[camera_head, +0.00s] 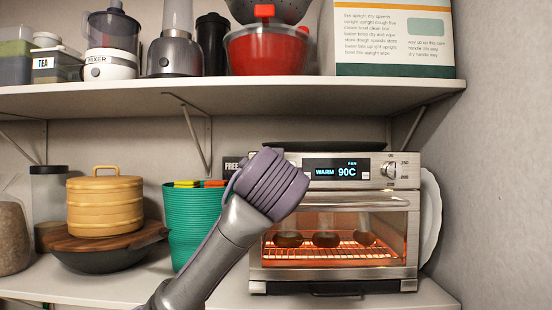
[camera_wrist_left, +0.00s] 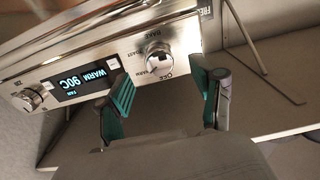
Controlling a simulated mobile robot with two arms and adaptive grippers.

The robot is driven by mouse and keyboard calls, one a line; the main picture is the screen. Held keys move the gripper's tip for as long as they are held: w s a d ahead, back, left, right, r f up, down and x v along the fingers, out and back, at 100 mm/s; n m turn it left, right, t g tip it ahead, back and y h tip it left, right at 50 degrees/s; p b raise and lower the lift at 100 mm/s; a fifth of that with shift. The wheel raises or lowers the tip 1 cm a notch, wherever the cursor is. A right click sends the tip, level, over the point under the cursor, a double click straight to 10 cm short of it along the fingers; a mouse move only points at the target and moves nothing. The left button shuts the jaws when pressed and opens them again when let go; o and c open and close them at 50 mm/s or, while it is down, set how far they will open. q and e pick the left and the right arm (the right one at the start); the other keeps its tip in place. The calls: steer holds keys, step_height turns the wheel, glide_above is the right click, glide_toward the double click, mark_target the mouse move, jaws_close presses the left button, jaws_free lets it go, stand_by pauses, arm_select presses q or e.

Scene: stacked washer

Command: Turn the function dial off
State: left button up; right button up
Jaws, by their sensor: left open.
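The toaster oven (camera_head: 335,200) stands on the lower shelf, glowing orange inside, its display (camera_head: 337,170) reading WARM 90C. In the left wrist view the panel looks upside down. The function dial (camera_wrist_left: 159,58), a silver knob with OFF, WARM and BAKE printed around it, lies just beyond my left gripper (camera_wrist_left: 163,80). The gripper's two teal-padded fingers are apart, one toward each side of the dial, with nothing between them. I cannot tell contact with the dial. In the head view my left arm hides the dial and the fingers. My right gripper is not in view.
A second dial (camera_head: 388,170) sits right of the display. A teal ribbed container (camera_head: 191,225) stands left of the oven, close to my arm. The upper shelf (camera_head: 300,93) runs above the oven. A white plate (camera_head: 431,215) leans at the oven's right side.

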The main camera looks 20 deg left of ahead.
arm_select(q)
steer(key=p+x, duration=0.1)
steer(key=x, duration=0.3)
steer(key=shift+w+p, duration=0.1)
steer(key=shift+p, duration=0.25)
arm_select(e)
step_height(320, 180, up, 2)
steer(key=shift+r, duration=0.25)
arm_select(q)
steer(key=c, duration=1.1)
steer(key=shift+c, duration=0.2)
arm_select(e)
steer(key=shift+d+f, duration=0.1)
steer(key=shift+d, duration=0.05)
